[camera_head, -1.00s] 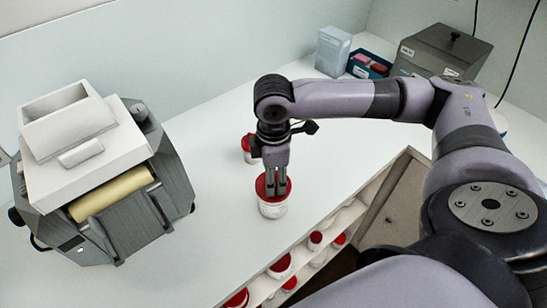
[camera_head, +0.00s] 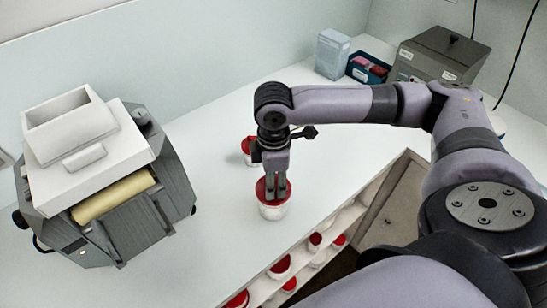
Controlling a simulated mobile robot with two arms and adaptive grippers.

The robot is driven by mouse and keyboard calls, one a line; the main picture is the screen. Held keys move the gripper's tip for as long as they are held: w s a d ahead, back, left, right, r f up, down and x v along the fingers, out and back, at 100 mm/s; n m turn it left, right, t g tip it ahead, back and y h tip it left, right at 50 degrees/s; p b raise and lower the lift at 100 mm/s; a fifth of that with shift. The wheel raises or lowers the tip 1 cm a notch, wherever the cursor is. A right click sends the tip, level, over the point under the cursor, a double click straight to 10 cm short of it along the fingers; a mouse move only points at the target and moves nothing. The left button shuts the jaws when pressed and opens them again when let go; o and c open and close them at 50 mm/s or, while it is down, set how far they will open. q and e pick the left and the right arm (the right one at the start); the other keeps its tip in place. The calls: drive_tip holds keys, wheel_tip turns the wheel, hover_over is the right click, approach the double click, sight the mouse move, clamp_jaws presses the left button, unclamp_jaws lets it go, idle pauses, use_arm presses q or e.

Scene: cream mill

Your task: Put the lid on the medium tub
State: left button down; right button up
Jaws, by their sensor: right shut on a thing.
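A white tub (camera_head: 272,211) stands on the white counter near its front edge. A red lid (camera_head: 262,187) sits at the top of this tub; I cannot tell whether it is fully seated. My right gripper (camera_head: 275,195) points straight down over the tub, shut on the red lid. Its fingers hide part of the lid. A second, smaller-looking tub with red on top (camera_head: 247,148) stands behind, partly hidden by my right gripper. My left gripper is not in view.
A grey mill with a white hopper (camera_head: 85,135) stands at the left. Below the counter edge, a shelf (camera_head: 345,219) holds several red-lidded tubs. At the back are a pale box (camera_head: 332,52), a blue bin (camera_head: 367,69) and a grey machine (camera_head: 440,55). The counter between is clear.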

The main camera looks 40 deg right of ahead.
drive_tip(key=o, duration=0.9)
drive_tip(key=shift+c, duration=0.2)
drive_tip(key=shift+o, duration=0.3)
drive_tip(key=o, duration=0.4)
wheel_tip(320, 180, up, 5)
drive_tip(key=p, duration=0.6)
drive_tip(key=shift+f, duration=0.2)
drive_tip(key=shift+c, duration=0.4)
